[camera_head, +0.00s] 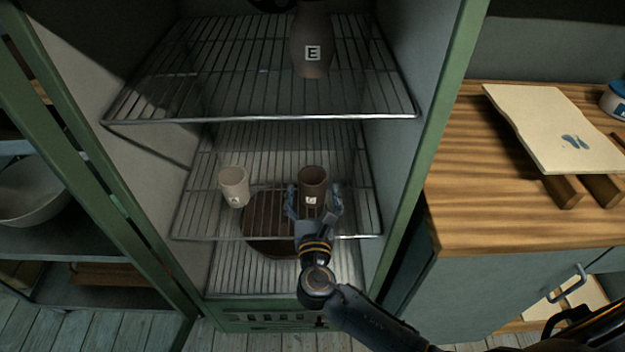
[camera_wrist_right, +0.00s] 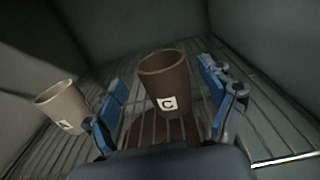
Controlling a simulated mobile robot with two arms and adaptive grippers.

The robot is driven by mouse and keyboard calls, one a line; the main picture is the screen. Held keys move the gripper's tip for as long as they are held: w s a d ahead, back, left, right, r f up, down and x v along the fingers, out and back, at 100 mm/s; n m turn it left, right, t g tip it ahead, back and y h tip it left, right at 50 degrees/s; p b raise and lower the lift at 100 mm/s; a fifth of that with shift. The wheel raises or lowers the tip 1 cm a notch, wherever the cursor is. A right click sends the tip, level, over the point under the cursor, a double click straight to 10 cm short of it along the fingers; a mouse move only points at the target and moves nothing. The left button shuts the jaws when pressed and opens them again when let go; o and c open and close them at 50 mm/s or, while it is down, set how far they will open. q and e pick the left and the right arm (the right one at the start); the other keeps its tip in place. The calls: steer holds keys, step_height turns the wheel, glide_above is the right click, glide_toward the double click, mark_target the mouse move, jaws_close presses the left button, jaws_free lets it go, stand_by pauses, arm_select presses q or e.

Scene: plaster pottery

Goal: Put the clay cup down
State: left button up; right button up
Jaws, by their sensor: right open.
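A brown clay cup (camera_head: 312,184) with a white label stands upright on the middle wire shelf of the cabinet. In the right wrist view the brown cup (camera_wrist_right: 167,80) shows a letter C on its label. My right gripper (camera_head: 314,205) is open, with one finger on each side of the brown cup. In the wrist view a gap shows between the cup and the blue fingers of the right gripper (camera_wrist_right: 168,105). A pale cup (camera_head: 234,187) with a label stands to the left on the same shelf; it also shows in the wrist view (camera_wrist_right: 62,108). My left gripper is not in view.
A brown vase (camera_head: 312,45) marked E stands on the upper wire shelf (camera_head: 180,85). A round brown board (camera_head: 262,245) lies beneath the middle shelf. A wooden counter (camera_head: 480,215) with a pale slab (camera_head: 550,125) is at the right. A bowl (camera_head: 30,190) sits at the far left.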

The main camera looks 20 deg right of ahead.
steer(key=v, duration=0.7)
steer(key=shift+s, duration=0.1)
